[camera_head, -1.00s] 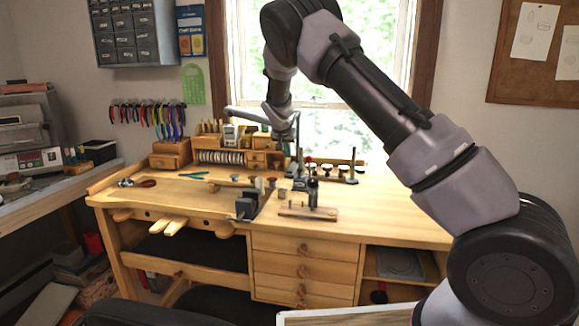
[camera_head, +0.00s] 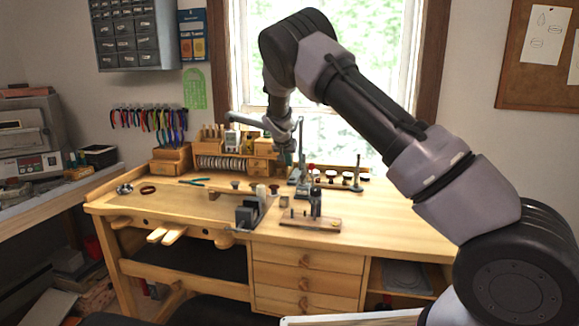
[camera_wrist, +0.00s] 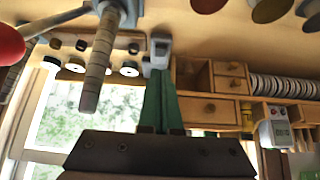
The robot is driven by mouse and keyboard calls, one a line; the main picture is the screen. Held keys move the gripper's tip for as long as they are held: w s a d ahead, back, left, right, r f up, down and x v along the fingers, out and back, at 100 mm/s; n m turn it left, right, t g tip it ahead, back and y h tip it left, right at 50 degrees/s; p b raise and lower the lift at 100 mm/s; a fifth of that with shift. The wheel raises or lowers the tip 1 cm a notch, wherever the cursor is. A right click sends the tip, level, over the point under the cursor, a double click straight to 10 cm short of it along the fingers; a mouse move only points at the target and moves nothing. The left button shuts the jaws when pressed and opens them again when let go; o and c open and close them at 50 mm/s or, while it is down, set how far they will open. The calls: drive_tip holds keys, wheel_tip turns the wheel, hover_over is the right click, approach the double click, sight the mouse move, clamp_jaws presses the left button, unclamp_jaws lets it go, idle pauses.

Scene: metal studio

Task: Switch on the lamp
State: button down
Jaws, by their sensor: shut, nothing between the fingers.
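A pale grey bar (camera_head: 246,119), which looks like the bench lamp's arm or head, sits in front of the window above the back of the wooden bench. It runs behind or against my wrist, and I cannot tell whether they touch. My gripper (camera_head: 290,158) points down close to a thin upright post. In the wrist view my gripper (camera_wrist: 159,72) shows green fingers close together, shut and empty. A grey piece sits at their tips. A ribbed grey post (camera_wrist: 98,65) stands just left of the fingers there. No lamp switch is clear, and no lamp light shows.
The wooden bench (camera_head: 390,215) carries a small vise (camera_head: 248,212), a tool on a wooden base (camera_head: 310,222) and pliers (camera_head: 193,182). A drawer and spool rack (camera_head: 225,163) stands at the back left. The bench's right side is clear.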

sight(292, 178)
drive_tip(key=x, duration=0.8)
drive_tip(key=shift+f, duration=0.1)
drive_tip(key=shift+s+f, duration=0.1)
drive_tip(key=shift+f, duration=0.35)
drive_tip(key=shift+r, duration=0.2)
drive_tip(key=shift+r, duration=0.65)
drive_tip(key=shift+a+r, duration=0.1)
drive_tip(key=shift+r, duration=0.05)
drive_tip(key=v, duration=1)
drive_tip(key=shift+s+r, duration=0.15)
drive_tip(key=shift+s, duration=0.05)
